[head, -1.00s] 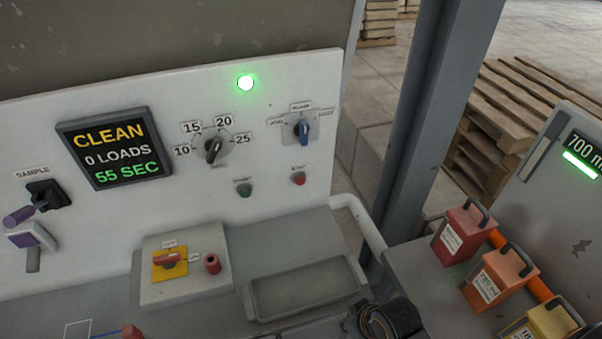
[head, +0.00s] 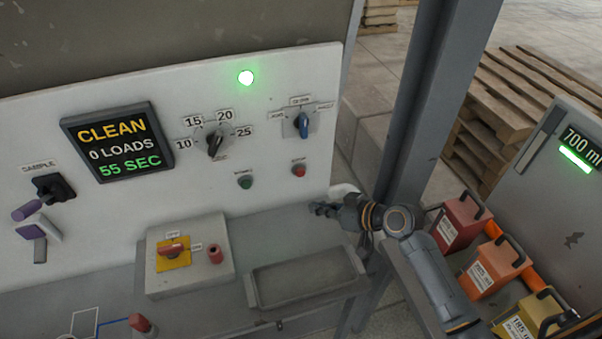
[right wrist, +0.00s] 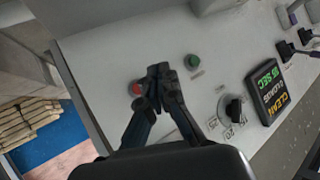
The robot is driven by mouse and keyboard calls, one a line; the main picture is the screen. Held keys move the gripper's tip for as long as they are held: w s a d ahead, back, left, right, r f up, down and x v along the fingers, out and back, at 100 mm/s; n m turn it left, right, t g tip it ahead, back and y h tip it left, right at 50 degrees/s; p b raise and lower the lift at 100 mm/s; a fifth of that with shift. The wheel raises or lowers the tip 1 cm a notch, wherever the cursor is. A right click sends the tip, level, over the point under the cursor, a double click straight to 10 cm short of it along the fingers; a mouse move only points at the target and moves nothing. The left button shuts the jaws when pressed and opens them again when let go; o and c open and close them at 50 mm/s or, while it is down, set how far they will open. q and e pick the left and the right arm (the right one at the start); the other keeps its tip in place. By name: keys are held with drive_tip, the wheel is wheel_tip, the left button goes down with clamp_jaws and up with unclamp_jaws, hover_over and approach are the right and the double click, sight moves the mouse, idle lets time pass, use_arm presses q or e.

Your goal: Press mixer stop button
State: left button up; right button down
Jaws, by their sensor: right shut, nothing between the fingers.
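The red stop button (head: 298,170) sits on the white panel (head: 262,130), right of the green button (head: 245,181) and below the blue-handled selector (head: 303,124). In the right wrist view the red button (right wrist: 135,89) is just left of my fingers, partly beside them, and the green button (right wrist: 192,61) is to their right. My right gripper (head: 318,209) is shut and empty, below and slightly right of the red button in the head view. It also shows in the right wrist view (right wrist: 158,72), fingertips together, pointing at the panel. I cannot tell its exact distance from the panel. My left gripper is not visible.
A display (head: 118,143) reads CLEAN, 0 LOADS, 55 SEC. A black dial (head: 214,145) is near the buttons. A grey tray (head: 305,281) lies below the panel. A grey post (head: 420,95) and coloured containers (head: 494,266) stand to the right.

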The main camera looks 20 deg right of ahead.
sight(300, 172)
drive_tip(key=w+b, duration=0.3)
drive_tip(key=w, duration=0.5)
drive_tip(key=shift+w+a, duration=0.15)
drive_tip(key=shift+w, duration=0.2)
drive_tip(key=shift+w+b, duration=0.1)
drive_tip(key=shift+b, duration=0.25)
idle(1.1)
drive_tip(key=shift+w, duration=0.35)
drive_tip(key=shift+w+b, duration=0.45)
idle(0.8)
drive_tip(key=shift+s, duration=0.1)
drive_tip(key=shift+s+p, duration=0.45)
drive_tip(key=shift+s, duration=0.35)
